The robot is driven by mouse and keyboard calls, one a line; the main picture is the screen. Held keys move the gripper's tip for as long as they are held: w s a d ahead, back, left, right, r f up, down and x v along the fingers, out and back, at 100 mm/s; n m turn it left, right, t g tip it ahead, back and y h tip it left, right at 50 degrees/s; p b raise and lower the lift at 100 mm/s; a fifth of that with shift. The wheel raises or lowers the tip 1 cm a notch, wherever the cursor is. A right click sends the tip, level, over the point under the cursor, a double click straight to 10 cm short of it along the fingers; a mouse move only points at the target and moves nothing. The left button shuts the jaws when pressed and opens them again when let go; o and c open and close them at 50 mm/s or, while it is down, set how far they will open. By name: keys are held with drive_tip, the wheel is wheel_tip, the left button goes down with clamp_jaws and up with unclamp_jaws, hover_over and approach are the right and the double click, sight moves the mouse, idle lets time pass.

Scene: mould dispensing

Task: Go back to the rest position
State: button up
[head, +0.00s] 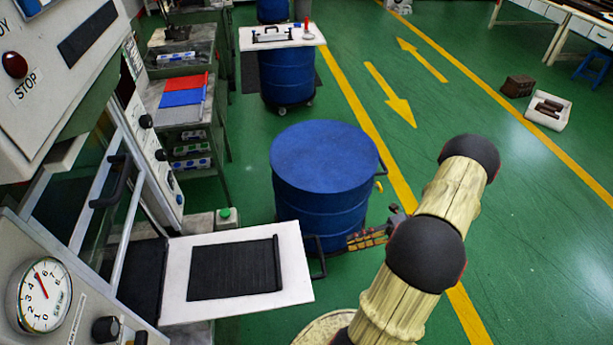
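My arm, cream with black joints, rises at the lower right of the head view and reaches up and over to the right. A small dark part (396,216), which may be my gripper, shows beside the arm near the blue drum. The arm hides most of it. Its fingers are not clear, so I cannot tell whether it is open or shut, or whether it holds anything. A brown slatted piece (366,239) shows just left of it; I cannot tell what it is.
A blue drum (323,158) stands left of my arm. A white table (298,290) with a black mat (232,270) and a black handle (316,258) is in front of the machine (60,240). Another drum (287,78) bears a tray behind. Green floor right is mostly clear.

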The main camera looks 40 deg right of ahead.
drive_tip(key=s+a+f+n+g+h, duration=0.1)
drive_tip(key=s+a+f+n+g, duration=0.25)
drive_tip(key=n, duration=0.65)
drive_tip(key=w+a+r+n+g+h+b, duration=0.1)
drive_tip(key=w+a+r+n+g+h, duration=0.1)
drive_tip(key=a+r+n+h, duration=0.4)
drive_tip(key=w+a+r+n+g+h, duration=0.1)
drive_tip(key=w+a+r+n, duration=0.1)
drive_tip(key=r+n, duration=0.7)
drive_tip(key=w+a+r+n+g+h+b, duration=0.1)
drive_tip(key=w+a+r+n+g+h, duration=0.2)
drive_tip(key=r+n, duration=0.5)
drive_tip(key=a+r+n+t+h, duration=0.1)
drive_tip(key=a+r+n+t, duration=0.2)
drive_tip(key=a, duration=0.5)
drive_tip(key=a+r+n+t+h+b, duration=0.1)
drive_tip(key=a+r+n+t, duration=0.2)
drive_tip(key=a+r+n, duration=0.3)
drive_tip(key=a+r, duration=0.1)
drive_tip(key=a, duration=0.2)
drive_tip(key=shift+s+n+t, duration=0.2)
drive_tip(key=shift+n+t, duration=0.1)
drive_tip(key=shift+t, duration=0.05)
